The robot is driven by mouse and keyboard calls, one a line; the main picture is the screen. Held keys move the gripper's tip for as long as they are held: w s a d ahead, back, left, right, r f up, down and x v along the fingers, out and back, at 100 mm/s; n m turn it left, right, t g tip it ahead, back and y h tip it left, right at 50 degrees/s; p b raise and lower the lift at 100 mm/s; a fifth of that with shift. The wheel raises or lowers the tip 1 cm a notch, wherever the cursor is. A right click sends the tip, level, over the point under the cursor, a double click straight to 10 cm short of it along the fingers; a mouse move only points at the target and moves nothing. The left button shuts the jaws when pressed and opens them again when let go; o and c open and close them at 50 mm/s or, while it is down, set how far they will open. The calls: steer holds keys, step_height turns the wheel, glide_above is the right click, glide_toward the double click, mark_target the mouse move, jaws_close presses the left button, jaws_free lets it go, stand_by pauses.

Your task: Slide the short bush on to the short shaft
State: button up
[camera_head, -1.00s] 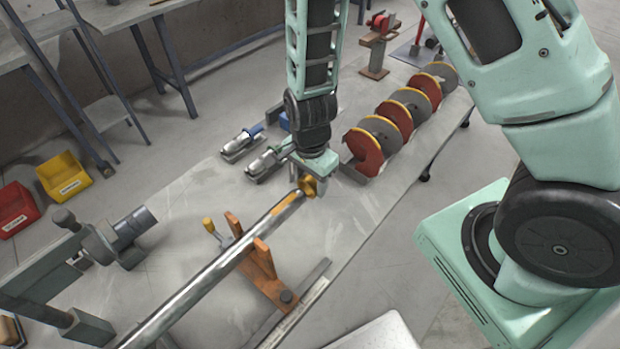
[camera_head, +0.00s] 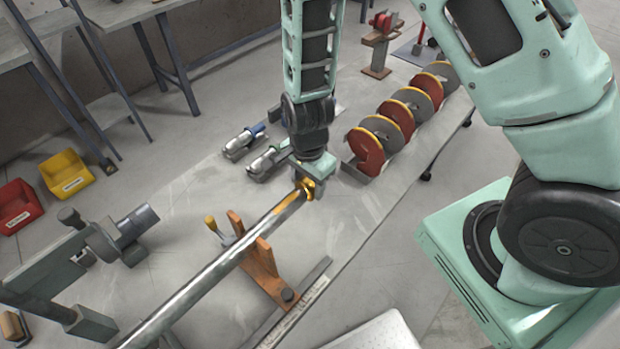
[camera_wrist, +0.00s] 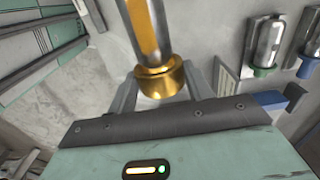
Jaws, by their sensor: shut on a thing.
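The shaft is a long silver bar (camera_head: 225,263) with a yellow-orange stripe near its upper end. It lies aslant across an orange wooden cradle. The bush is a short brass-coloured ring (camera_wrist: 160,80) with a collar, also seen in the head view (camera_head: 308,188) at the shaft's upper end. My gripper (camera_wrist: 160,92) is shut on the bush, one finger on each side. In the wrist view the striped shaft end (camera_wrist: 145,30) meets the bush's near face, in line with it or nearly so. How far the shaft sits inside the bush is hidden.
The orange cradle (camera_head: 262,262) stands under the shaft. Red and grey auger discs (camera_head: 368,152) stand in a row at the right. A grey vise-like fixture (camera_head: 125,235) is at the left.

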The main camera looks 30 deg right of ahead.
mark_target(283, 205)
steer(key=shift+s+a+p, duration=0.45)
steer(key=shift+s+a, duration=0.05)
steer(key=shift+a, duration=0.75)
steer(key=shift+s+a+p, duration=0.45)
steer(key=shift+s+a, duration=0.1)
steer(key=shift+a, duration=0.65)
steer(key=shift+s+a+p, duration=0.45)
steer(key=shift+s+a, duration=0.05)
steer(key=shift+a, duration=0.75)
steer(key=o, duration=1.3)
steer(key=shift+c, duration=0.2)
step_height(283, 205, up, 18)
steer(key=shift+f+p, duration=0.25)
steer(key=shift+p, duration=0.15)
steer(key=s+d+r+n+b, duration=0.1)
steer(key=s+n+b, duration=0.1)
steer(key=s+n, duration=0.4)
steer(key=s+d+r+n+b, duration=0.1)
steer(key=s+n, duration=0.6)
steer(key=n, duration=0.8)
steer(key=r+b, duration=0.1)
steer(key=b, duration=0.1)
steer(key=shift+s+r+y+b, duration=0.25)
steer(key=shift+s+y+b, duration=0.05)
steer(key=shift+b, duration=0.05)
